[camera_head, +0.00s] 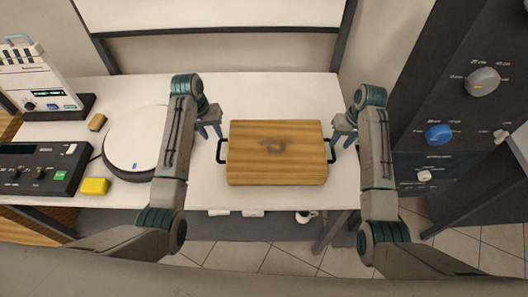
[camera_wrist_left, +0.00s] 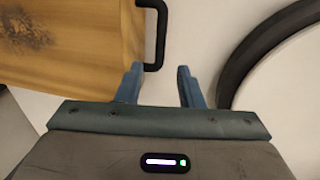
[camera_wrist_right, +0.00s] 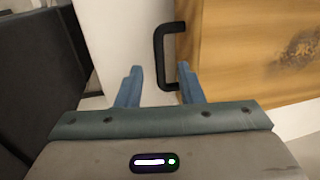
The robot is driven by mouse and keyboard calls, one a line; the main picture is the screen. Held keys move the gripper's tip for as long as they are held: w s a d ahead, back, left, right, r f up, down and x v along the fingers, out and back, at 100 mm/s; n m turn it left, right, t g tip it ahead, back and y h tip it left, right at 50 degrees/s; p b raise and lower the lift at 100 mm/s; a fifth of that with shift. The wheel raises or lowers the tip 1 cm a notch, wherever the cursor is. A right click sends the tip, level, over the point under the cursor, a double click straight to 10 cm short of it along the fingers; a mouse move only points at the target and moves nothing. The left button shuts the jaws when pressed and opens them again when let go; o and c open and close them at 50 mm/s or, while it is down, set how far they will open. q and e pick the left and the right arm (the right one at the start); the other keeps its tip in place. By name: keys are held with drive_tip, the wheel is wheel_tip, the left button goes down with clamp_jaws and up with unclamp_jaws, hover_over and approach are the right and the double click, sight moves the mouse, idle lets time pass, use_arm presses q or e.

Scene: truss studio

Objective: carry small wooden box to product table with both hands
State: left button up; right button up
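The small wooden box (camera_head: 278,152) rests on the white table in the head view, with a dark mark on top and a black handle at each end. My left gripper (camera_head: 210,131) is open beside the left handle (camera_head: 221,151). In the left wrist view that handle (camera_wrist_left: 161,35) reaches down toward the gap between the fingers (camera_wrist_left: 158,86). My right gripper (camera_head: 344,136) is open beside the right handle (camera_head: 332,150). In the right wrist view the handle (camera_wrist_right: 158,55) ends near the fingers (camera_wrist_right: 160,90). Neither gripper is closed on a handle.
The white table (camera_head: 270,100) is clear behind the box. A round white plate-like device (camera_head: 132,142), a yellow block (camera_head: 95,186), a brown block (camera_head: 97,122) and a control box (camera_head: 40,168) lie left. A dark panel with knobs (camera_head: 455,110) stands right. A mug (camera_head: 305,216) shows below the table.

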drive_tip(key=r, duration=0.2)
drive_tip(key=d+r, duration=0.1)
drive_tip(key=r, duration=0.2)
drive_tip(key=shift+r, duration=0.15)
